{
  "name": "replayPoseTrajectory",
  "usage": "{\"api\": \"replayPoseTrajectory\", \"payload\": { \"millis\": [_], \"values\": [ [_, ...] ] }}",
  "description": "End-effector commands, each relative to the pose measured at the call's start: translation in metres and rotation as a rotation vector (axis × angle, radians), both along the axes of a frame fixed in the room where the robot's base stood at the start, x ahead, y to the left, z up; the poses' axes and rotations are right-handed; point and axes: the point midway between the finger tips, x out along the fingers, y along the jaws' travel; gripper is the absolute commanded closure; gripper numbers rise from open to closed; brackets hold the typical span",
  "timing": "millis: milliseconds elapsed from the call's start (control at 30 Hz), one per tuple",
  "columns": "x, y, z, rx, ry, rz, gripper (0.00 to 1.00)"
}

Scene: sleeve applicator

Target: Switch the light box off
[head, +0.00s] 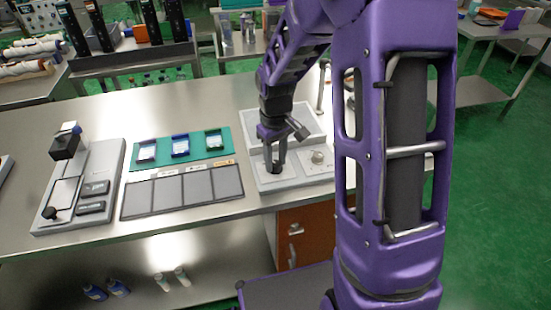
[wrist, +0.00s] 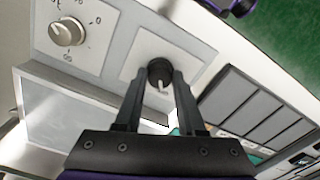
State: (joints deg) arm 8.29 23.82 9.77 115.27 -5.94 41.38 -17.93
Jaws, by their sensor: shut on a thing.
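The light box (head: 303,124) is a pale unit at the right of the steel table, with a front panel carrying two knobs. My gripper (head: 275,168) comes down over the left part of that panel. In the wrist view, my gripper (wrist: 158,85) is shut on a black knob (wrist: 159,72) with a white pointer mark. The knob sits on a white plate, and the fingers hide part of it. A silver dial (head: 317,157) with printed marks is to the right of the gripper; it also shows in the wrist view (wrist: 67,32). The light box's flat screen (wrist: 70,108) looks pale grey.
A dark mat with several panels (head: 182,193) and a green tray (head: 180,149) with small framed pieces lie left of the light box. A grey fixture (head: 80,185) stands farther left. Bare table (head: 150,110) lies behind the tray.

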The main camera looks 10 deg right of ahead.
Motion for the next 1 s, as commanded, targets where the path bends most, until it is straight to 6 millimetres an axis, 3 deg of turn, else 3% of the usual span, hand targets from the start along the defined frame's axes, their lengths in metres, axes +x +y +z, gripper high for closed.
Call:
{"api": "replayPoseTrajectory", "payload": {
  "millis": [100,133,267,667,767,1000],
  "values": [
    [0.001,0.0,0.001,0.0,-0.002,0.002,1.0],
    [0.001,0.0,0.001,0.0,-0.002,0.002,0.56],
    [0.0,0.0,0.001,-0.001,-0.001,0.001,0.32],
    [0.0,0.0,0.007,-0.001,-0.001,0.0,0.31],
    [0.001,0.0,0.022,-0.001,-0.005,0.0,0.31],
    [0.002,0.0,0.079,-0.001,-0.007,-0.001,0.31]
  ]
}}
